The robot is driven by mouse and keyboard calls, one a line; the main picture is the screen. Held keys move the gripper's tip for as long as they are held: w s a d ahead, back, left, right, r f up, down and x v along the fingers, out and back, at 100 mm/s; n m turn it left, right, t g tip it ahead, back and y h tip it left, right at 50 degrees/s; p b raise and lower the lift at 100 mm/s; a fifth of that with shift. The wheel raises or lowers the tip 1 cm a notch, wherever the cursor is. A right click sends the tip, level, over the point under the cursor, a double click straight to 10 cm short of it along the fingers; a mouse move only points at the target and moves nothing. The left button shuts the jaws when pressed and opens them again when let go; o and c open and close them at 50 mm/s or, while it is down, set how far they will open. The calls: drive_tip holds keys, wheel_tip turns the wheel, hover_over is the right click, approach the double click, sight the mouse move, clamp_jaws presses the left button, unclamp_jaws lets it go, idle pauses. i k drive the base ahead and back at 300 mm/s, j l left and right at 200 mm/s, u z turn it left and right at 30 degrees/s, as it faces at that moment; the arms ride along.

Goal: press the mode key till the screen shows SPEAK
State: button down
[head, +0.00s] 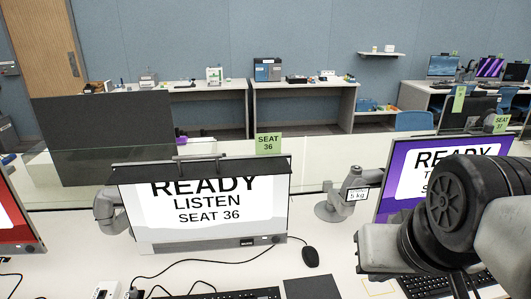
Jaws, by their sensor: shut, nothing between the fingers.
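The white screen (190,227) for seat 36 stands upright at the middle left of the desk and reads READY, LISTEN, SEAT 36. A dark bar along its top edge cuts off the top of READY. A small dark label (247,242) and what looks like a small key (277,239) sit on its lower bezel; the label is too small to read. My gripper (370,262) is at the right, at the end of my arm, shut and empty, seen only in part. It is to the right of the seat 36 screen and apart from it.
A purple screen (393,190) stands behind my arm, partly hidden. A red screen (12,235) is at the left edge. A mouse (310,257), a keyboard (235,295) and cables lie on the desk. A 5 kg weight label (358,195) shows between the screens.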

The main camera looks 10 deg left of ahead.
sight(248, 241)
drive_tip(key=u, duration=0.75)
drive_tip(key=k+j+z, duration=0.15)
drive_tip(key=j, duration=0.15)
drive_tip(key=k+j+z, duration=0.15)
drive_tip(key=j, duration=0.2)
